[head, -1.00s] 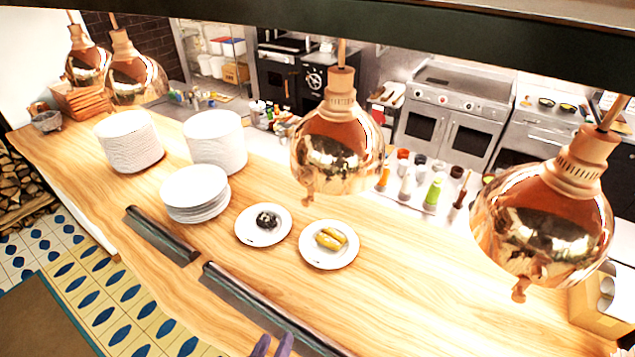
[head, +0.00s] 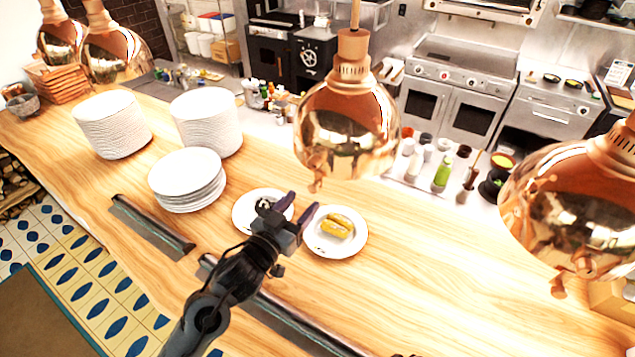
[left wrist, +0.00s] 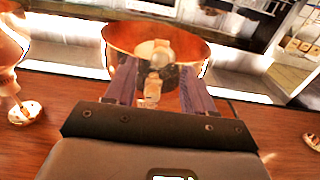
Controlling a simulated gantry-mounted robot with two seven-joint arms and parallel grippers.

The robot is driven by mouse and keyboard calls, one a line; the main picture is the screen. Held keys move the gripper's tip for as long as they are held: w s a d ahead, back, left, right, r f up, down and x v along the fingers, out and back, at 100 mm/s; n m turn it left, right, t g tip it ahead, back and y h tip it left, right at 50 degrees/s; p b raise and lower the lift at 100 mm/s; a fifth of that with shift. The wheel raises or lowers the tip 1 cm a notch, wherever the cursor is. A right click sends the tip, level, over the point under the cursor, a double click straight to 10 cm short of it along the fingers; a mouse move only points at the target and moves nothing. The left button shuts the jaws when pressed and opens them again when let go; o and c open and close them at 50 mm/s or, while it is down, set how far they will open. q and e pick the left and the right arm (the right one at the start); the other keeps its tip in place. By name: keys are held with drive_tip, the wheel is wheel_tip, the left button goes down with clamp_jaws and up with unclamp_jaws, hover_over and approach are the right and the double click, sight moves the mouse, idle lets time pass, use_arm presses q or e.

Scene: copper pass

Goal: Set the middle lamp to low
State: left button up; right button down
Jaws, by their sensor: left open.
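The middle lamp (head: 345,130) is a polished copper dome hanging over the wooden counter, with a small copper knob (head: 315,183) below its near rim. My left gripper (head: 302,204) is open, with purple fingers pointing up just below this knob. In the left wrist view, the copper lamp (left wrist: 180,42) is seen from beneath, and its knob (left wrist: 152,90) shows between the two spread fingers (left wrist: 158,80). I cannot tell whether the fingers touch it; the jaws are not closed on it. My right gripper is not seen.
Other copper lamps hang at the right (head: 570,215) and far left (head: 118,55). Below my gripper are a plate with dark food (head: 243,222) and a plate with yellow food (head: 350,245). Plate stacks (head: 185,180) stand left. The counter (head: 450,270) is clear at right.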

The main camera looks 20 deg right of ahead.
sight(311, 191)
use_arm(q)
drive_tip(key=p+x, duration=0.1)
drive_tip(key=x, duration=0.7)
drive_tip(key=shift+w, duration=0.1)
drive_tip(key=shift+c, duration=0.4)
clamp_jaws()
